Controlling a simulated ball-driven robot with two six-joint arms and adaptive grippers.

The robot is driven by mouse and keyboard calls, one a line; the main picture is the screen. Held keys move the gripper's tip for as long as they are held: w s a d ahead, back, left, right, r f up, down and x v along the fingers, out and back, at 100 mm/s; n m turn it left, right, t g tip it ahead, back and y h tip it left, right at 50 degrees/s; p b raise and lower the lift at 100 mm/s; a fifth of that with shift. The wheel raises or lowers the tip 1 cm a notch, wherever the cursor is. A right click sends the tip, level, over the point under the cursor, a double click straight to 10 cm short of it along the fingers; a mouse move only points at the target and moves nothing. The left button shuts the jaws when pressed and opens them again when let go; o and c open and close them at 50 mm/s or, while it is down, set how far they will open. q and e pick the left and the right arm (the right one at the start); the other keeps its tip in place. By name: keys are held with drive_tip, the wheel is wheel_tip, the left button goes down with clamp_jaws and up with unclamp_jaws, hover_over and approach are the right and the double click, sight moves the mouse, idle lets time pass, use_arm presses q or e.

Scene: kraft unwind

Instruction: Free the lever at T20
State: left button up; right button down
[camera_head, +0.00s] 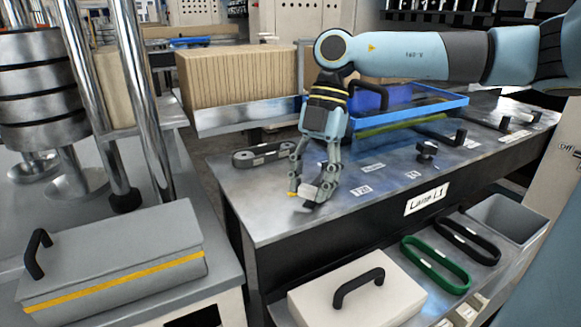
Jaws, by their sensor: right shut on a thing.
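My right gripper (309,198) points down at the front left of the grey bench top (275,210). Its fingers are closed on the lever at T20, which they hide almost wholly. Only a small pale piece (308,191) shows between the fingertips. The white T20 label (361,190) lies flat on the bench just right of the gripper. I cannot tell how the lever sits or whether anything blocks it. My left gripper is not in view.
A blue-rimmed tray (440,101) stands behind the gripper. A black knob (427,150) stands to the right. Below are a white box (330,308) and a green belt (435,264). A grey handled box (115,262) stands left.

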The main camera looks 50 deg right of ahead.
drive_tip(key=s+n, duration=0.1)
drive_tip(key=s+n+g+b, duration=0.1)
drive_tip(key=n, duration=0.1)
drive_tip(key=shift+s+d+n+h+b, duration=0.3)
drive_tip(key=shift+d, duration=0.1)
drive_tip(key=shift+s+d+n+g+h+b, duration=0.25)
drive_tip(key=shift+s+d+n+g, duration=0.25)
drive_tip(key=shift+n, duration=0.45)
drive_tip(key=shift+s+d+n+g+h+b, duration=0.2)
drive_tip(key=shift+s+d+n, duration=0.1)
drive_tip(key=shift+s+n, duration=0.55)
drive_tip(key=shift+w, duration=0.15)
drive_tip(key=c, duration=0.8)
unclamp_jaws()
